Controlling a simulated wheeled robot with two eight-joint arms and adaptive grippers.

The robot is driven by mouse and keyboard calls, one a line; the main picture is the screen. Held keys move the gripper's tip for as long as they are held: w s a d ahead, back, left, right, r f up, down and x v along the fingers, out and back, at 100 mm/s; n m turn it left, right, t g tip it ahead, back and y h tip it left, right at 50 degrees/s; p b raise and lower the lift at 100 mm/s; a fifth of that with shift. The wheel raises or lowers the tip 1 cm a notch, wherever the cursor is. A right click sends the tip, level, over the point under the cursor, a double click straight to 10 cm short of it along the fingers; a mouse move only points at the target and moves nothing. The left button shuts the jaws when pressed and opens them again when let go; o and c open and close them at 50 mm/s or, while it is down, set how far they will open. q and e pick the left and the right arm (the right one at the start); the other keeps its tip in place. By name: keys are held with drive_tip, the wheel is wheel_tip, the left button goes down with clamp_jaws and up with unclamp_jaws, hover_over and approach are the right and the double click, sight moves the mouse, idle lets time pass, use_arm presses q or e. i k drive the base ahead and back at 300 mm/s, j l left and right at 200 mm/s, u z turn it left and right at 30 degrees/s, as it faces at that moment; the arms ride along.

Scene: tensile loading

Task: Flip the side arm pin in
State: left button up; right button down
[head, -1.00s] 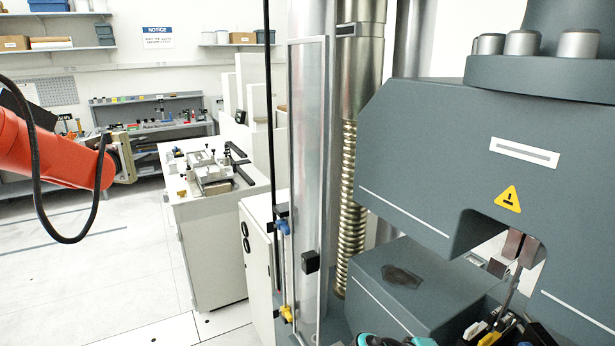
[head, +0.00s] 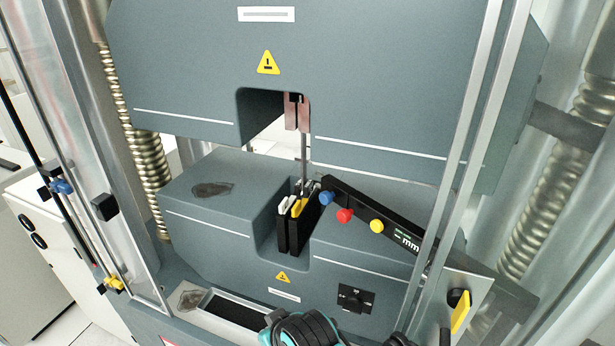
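A black side arm (head: 345,203) lies slantwise across the front of the grey testing machine, its right end lower, marked "mm". A blue knob (head: 326,198), a red knob (head: 344,215) and a yellow knob (head: 376,226) stick out along it. I cannot tell which part is the pin. The arm's left end is close to the black clip (head: 290,228) with white and yellow parts, below a thin upright specimen (head: 304,148). A black and teal part of my own shows at the bottom edge. No gripper fingers can be made out, so their hold is hidden.
The upper grey block (head: 390,75) hangs over the lower block (head: 215,235). A clear guard panel's metal frame (head: 468,140) stands on the right, near the side arm. A yellow handle (head: 461,312) is at lower right. Threaded columns (head: 147,150) flank the machine.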

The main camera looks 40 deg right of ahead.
sight(343, 215)
drive_tip(key=k+j+z, duration=0.15)
drive_tip(key=z, duration=0.3)
drive_tip(key=k+z, duration=0.2)
drive_tip(key=z, duration=0.3)
drive_tip(key=i+j+u, duration=0.1)
drive_tip(key=i, duration=0.25)
drive_tip(key=i+l+z, duration=0.15)
drive_tip(key=k+j, duration=0.05)
